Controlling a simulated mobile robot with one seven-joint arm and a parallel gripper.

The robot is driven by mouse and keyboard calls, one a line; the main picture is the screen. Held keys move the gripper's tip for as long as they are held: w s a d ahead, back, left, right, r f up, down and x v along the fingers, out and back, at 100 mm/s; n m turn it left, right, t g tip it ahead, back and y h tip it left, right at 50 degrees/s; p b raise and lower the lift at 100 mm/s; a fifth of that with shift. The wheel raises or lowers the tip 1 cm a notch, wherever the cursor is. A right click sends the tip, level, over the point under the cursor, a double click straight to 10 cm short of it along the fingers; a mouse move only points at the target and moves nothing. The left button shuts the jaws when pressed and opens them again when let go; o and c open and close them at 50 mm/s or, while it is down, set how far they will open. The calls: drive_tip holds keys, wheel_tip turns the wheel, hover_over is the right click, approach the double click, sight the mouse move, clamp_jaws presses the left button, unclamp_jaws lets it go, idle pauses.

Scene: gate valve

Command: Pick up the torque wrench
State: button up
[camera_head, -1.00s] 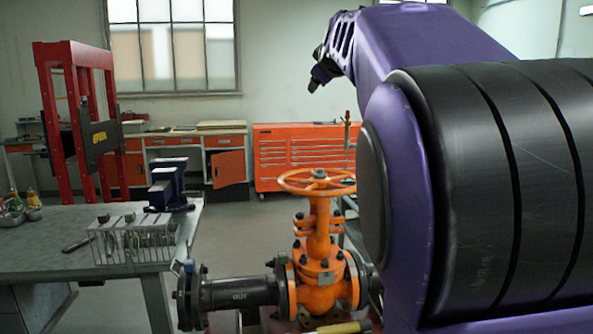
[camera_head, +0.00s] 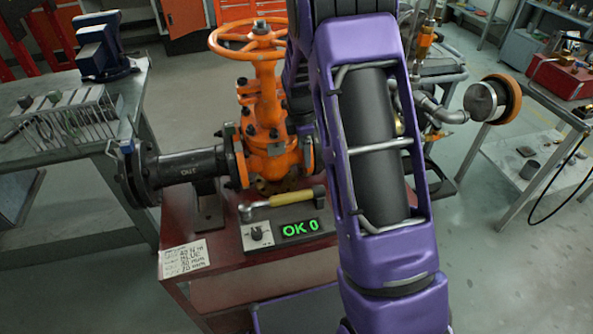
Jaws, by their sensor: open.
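The torque wrench (camera_head: 282,202) has a yellow handle and a metal head. The right end of the wrench is close to the edge of my purple arm in the picture. My arm crosses the centre right of the view and hides part of the valve and cart. My gripper is not visible.
A grey workbench (camera_head: 60,150) with a blue vice (camera_head: 103,45) and a rack stands at left. A dark flanged pipe (camera_head: 180,165) juts left from the valve. A handwritten label (camera_head: 185,261) is on the cart. A table with a red box (camera_head: 563,78) stands at right.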

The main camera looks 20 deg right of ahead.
drive_tip(key=g, duration=0.1)
hover_over(285, 195)
wheel_tip(285, 195, down, 3)
drive_tip(key=shift+y, duration=0.5)
drive_tip(key=f, duration=0.6)
drive_tip(key=shift+s+d+f, duration=0.15)
drive_tip(key=shift+s, duration=0.05)
drive_tip(key=shift+w+f, duration=0.15)
drive_tip(key=shift+f, duration=2.7)
clamp_jaws()
drive_tip(key=shift+w+r, duration=0.1)
